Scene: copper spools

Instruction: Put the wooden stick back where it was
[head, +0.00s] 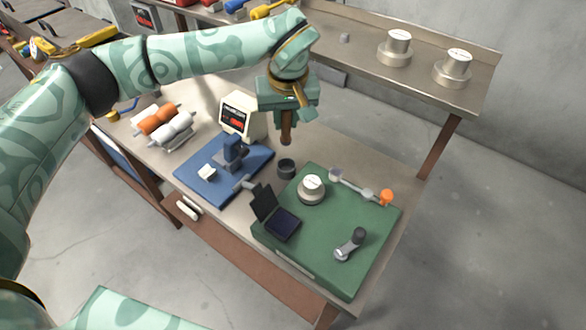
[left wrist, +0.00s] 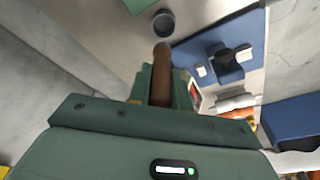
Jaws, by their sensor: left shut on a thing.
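My left gripper (head: 287,112) is shut on a brown wooden stick (head: 286,133), which points downward in the head view. The gripper holds it above the wooden table, behind a small dark cup (head: 286,168). In the left wrist view the stick (left wrist: 162,75) sticks out between the fingers, and the round dark cup (left wrist: 163,22) lies just beyond its tip. The stick and cup look apart. The stick's upper part is hidden by the gripper. My right gripper is not in view.
A green mat (head: 330,262) holds a silver knob-topped weight (head: 312,188), an open dark case (head: 281,223) and small tools. A blue mat (head: 195,187) bears a dark fixture (head: 232,153). A white display box (head: 238,115) and spools (head: 157,119) stand left of the stick. A shelf (head: 430,85) runs behind.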

